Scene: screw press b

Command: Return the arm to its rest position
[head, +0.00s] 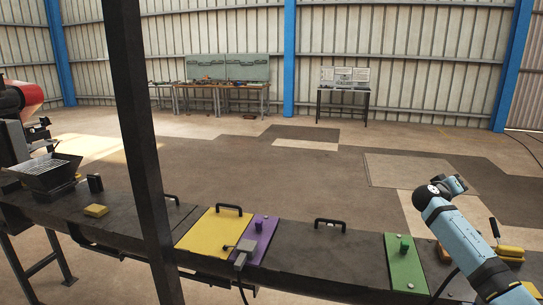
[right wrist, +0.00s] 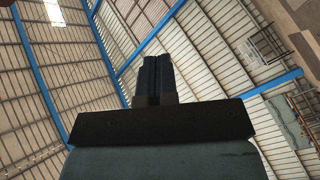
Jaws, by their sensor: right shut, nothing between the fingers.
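My right arm (head: 458,238), light blue with dark joints, comes in from the lower right in the head view. It is raised over the right part of the bench, and its upper end stands near the green plate. My right gripper (right wrist: 157,60) shows in the right wrist view with its two dark fingers together and nothing between them. My left gripper is not in view.
A long dark bench (head: 320,251) crosses the front, with a yellow plate (head: 207,232), purple plate (head: 258,241) and green plate (head: 405,264). A black post (head: 140,130) rises before it. A hopper-like tray (head: 45,168) stands left. Open floor lies behind.

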